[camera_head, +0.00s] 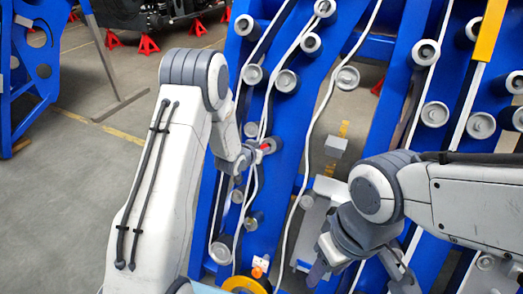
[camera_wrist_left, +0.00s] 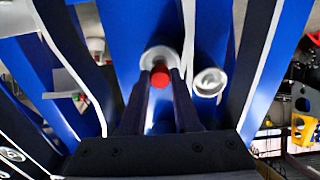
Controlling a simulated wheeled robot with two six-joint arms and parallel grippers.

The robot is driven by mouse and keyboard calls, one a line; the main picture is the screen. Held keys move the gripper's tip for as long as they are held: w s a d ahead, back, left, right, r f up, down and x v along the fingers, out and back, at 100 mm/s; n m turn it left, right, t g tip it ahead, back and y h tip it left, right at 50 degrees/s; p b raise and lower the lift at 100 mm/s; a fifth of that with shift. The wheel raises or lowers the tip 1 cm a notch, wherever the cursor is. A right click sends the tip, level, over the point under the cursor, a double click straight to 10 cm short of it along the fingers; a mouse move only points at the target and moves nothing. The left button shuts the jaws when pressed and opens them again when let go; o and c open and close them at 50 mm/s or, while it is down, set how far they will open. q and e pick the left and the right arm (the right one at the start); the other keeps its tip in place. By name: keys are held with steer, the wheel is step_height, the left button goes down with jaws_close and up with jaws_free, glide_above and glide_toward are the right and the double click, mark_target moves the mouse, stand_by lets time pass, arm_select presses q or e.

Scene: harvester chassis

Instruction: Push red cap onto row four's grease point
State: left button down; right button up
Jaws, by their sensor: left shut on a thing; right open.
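My left gripper (camera_head: 260,150) is shut on the small red cap (camera_head: 266,147), in front of the blue chassis panel. In the left wrist view the red cap (camera_wrist_left: 160,77) sits between the two dark fingertips. A round pale metal fitting (camera_wrist_left: 158,55) lies directly behind the cap and is partly hidden by it. I cannot tell whether the cap touches it. My right gripper (camera_head: 360,279) is open and empty at the lower right, apart from the left one.
The blue chassis (camera_head: 290,117) carries several round metal fittings and white hoses (camera_head: 312,130). Another metal fitting (camera_wrist_left: 209,82) is close to the right of the left fingers. A yellow bar (camera_head: 488,32) is at upper right. Open grey floor (camera_head: 50,200) lies left.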

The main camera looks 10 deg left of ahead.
arm_select(q)
steer(key=shift+w+d+f+b, duration=0.15)
steer(key=shift+w+f+b, duration=0.25)
steer(key=shift+w, duration=0.2)
steer(key=c, duration=0.6)
jaws_free()
steer(key=shift+o, duration=0.2)
steer(key=b+v, duration=0.1)
steer(key=v, duration=0.9)
steer(key=shift+s+r, duration=0.2)
